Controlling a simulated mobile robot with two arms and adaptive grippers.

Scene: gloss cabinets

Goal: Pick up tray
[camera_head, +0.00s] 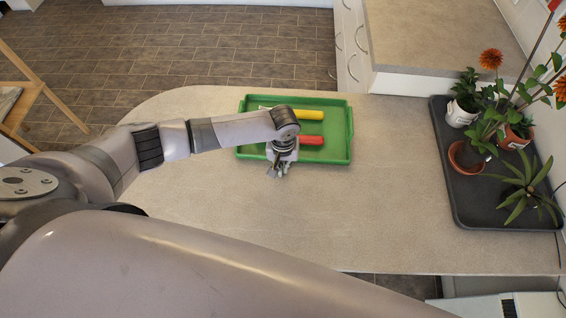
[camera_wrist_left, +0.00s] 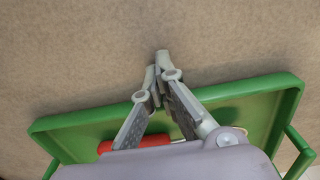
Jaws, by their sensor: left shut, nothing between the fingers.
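The green tray (camera_head: 343,157) lies on the counter near its far edge in the head view. A yellow-handled item (camera_head: 305,114) and a red-handled item (camera_head: 311,140) lie in it. My left gripper (camera_head: 277,175) is at the tray's near side, its fingertips just past the near rim. The left wrist view also shows the tray's green rim (camera_wrist_left: 85,119) and part of the red handle (camera_wrist_left: 150,141). There the left fingers (camera_wrist_left: 160,75) are closed together with nothing between them, over the rim. My wrist hides part of the tray. My right gripper is not in view.
A dark plant tray (camera_head: 468,205) with several potted plants stands at the right of the counter (camera_head: 400,170). The counter between the two trays is clear. A white drawer cabinet (camera_head: 350,45) stands behind the counter, and a wooden frame (camera_head: 40,85) at far left.

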